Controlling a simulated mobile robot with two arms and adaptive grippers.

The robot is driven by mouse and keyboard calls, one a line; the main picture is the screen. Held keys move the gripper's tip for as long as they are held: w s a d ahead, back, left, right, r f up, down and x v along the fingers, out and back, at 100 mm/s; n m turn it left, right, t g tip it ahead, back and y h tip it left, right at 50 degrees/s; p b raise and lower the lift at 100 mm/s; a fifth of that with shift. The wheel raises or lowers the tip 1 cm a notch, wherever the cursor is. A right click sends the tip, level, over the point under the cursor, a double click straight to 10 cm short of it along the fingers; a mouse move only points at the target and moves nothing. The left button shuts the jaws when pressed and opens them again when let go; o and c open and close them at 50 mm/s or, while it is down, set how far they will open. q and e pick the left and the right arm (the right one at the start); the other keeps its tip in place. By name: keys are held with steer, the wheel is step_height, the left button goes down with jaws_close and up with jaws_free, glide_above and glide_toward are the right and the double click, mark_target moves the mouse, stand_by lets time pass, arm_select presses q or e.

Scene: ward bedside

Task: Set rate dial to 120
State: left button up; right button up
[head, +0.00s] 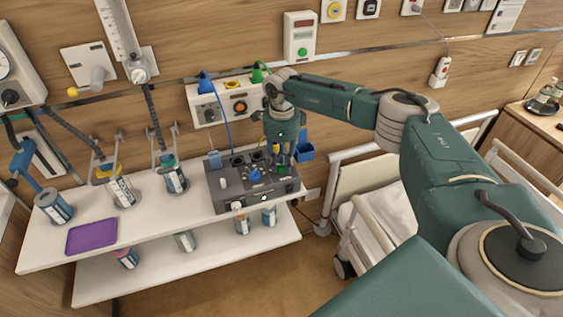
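A dark grey control box (232,202) stands on the upper white shelf (195,218). Its top carries a white knob (224,183), a blue knob (256,175) and a green part (283,169) near the right end. Which one is the rate dial, and any scale or number, is too small to read. My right gripper (283,158) points down over the right part of the box, with its fingertips close to the green part. The fingers are small and partly merge with the dark box, so contact and finger gap are unclear. My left gripper is not in view.
A purple tray (92,236) and several labelled bottles stand left of the box. A wall panel (228,100) with a blue cable (222,125) is behind it. A bed (375,205) is to the right. The shelf front between tray and box is clear.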

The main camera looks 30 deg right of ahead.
jaws_close()
